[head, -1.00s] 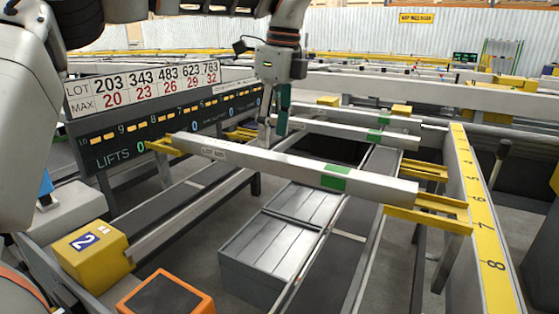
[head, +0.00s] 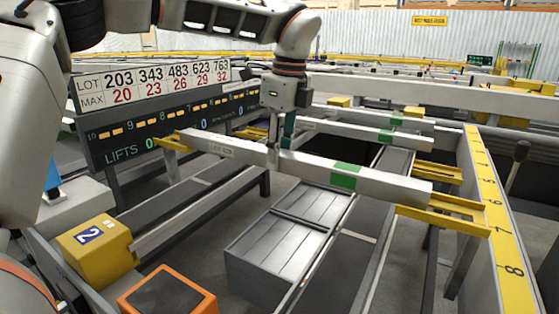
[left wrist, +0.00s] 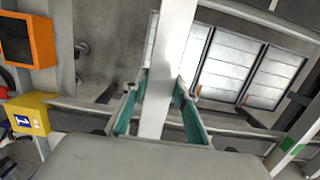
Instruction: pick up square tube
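The nearest square tube (head: 305,165), long and grey with a green band, lies across yellow arms at both ends. My left gripper (head: 281,148) points down over its middle, with one finger on the near side and one behind. In the left wrist view the tube (left wrist: 167,45) runs between the teal fingers of my left gripper (left wrist: 161,95). The fingers stand apart on either side, their tips close to the tube; whether they touch is hard to tell. My right gripper is not in view.
Another square tube with a green band (head: 350,130) lies behind. A yellow numbered rail (head: 495,210) stands at right, and a lot sign (head: 155,85) at left. Below are grey boxes (head: 290,240), a yellow block marked 2 (head: 95,250) and an orange-framed box (head: 167,293).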

